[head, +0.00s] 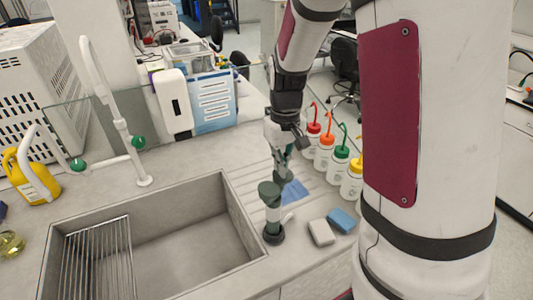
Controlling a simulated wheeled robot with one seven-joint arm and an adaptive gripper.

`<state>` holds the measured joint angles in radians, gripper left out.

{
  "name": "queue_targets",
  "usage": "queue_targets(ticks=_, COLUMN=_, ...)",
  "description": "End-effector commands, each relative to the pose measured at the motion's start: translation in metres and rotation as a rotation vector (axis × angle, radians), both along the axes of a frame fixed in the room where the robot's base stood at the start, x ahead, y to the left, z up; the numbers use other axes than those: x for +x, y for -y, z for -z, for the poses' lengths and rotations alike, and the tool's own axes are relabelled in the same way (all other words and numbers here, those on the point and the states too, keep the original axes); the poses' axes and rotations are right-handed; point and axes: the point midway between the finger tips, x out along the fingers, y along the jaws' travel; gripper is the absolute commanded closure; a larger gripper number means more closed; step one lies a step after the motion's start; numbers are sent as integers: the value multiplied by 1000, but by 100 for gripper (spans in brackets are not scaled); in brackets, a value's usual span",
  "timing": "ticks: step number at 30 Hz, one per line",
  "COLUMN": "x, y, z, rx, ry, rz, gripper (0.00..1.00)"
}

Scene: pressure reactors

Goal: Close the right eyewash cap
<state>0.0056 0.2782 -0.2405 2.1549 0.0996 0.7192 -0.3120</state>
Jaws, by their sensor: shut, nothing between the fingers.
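The eyewash (273,215) stands upright at the right edge of the sink, with a pale body and a dark round base. A dark green cap (268,188) shows at its top. I cannot tell from this view whether the cap is fully seated, or make out a second cap clearly. My gripper (283,168) comes down from above, just behind and slightly right of the cap. Its fingers are shut and empty, close to the cap. Whether they touch it is unclear, as the fingers and the eyewash head overlap in the picture.
The sink (240,207) with a wire rack (97,262) lies left. Several wash bottles (325,150) stand to the right. A grey sponge (321,232) and a blue sponge (342,220) lie at the front right. A white faucet (125,140) rises behind the sink.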

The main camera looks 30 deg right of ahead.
Motion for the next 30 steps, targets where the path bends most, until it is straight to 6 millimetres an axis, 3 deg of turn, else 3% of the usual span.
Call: queue_targets(ticks=30, x=0, y=0, z=-69, rx=0, ry=2, rz=0, gripper=100)
